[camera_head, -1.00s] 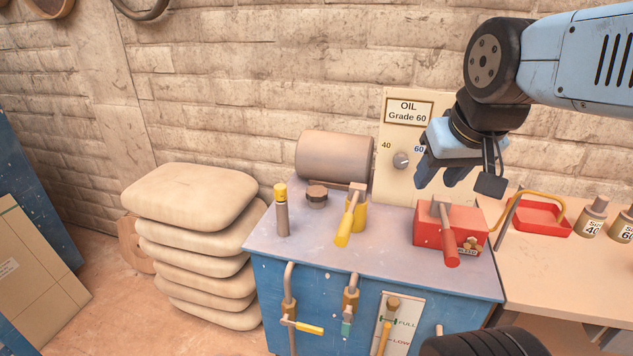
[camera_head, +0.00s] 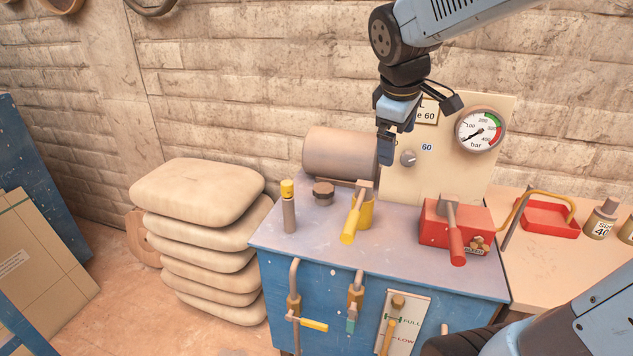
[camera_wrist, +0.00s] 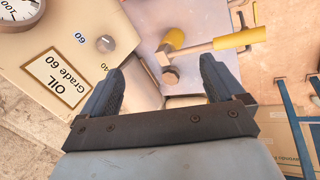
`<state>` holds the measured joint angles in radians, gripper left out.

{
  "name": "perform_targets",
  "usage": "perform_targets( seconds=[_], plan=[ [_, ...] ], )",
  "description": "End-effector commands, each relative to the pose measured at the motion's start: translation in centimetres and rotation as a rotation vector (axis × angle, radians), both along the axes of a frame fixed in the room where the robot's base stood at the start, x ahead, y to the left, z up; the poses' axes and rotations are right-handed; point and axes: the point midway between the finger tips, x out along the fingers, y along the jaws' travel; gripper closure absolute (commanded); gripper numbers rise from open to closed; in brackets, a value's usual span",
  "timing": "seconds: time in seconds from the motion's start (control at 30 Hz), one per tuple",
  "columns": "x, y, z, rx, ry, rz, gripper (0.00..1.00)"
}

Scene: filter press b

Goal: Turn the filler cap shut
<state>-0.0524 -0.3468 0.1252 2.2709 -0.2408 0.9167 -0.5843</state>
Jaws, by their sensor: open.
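The filler cap appears to be the brown faceted cap (camera_head: 323,188) on the bench top, in front of the brown tank (camera_head: 338,155). It also shows in the wrist view (camera_wrist: 170,77), between and beyond my fingers. My gripper (camera_head: 386,152) is open and empty, pointing down. In the head view it is above and to the right of the cap, in front of the oil panel. In the wrist view my two fingers (camera_wrist: 162,68) are spread apart with nothing between them. I cannot tell how far the cap is turned.
A yellow-handled lever (camera_head: 354,218) stands just right of the cap, and a yellow-topped post (camera_head: 288,205) stands to its left. A red box with a lever (camera_head: 456,225) is further right. The panel (camera_head: 452,170) with gauge and dial rises behind. Stacked sacks (camera_head: 200,190) stand left.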

Motion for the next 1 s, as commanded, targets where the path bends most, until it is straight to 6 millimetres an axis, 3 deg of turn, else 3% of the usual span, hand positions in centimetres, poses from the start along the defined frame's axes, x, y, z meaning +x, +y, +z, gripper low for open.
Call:
perform_targets(
  seconds=[0.47, 0.8, 1.0],
  plan=[
    [9.8, 5.7, -3.6, -0.271, 0.185, 0.575, 0.05],
    [16.0, 10.9, -8.1, -0.42, 0.306, 0.995, 0.05],
    [18.7, 13.7, -10.7, -0.483, 0.358, 1.201, 0.05]
  ],
)
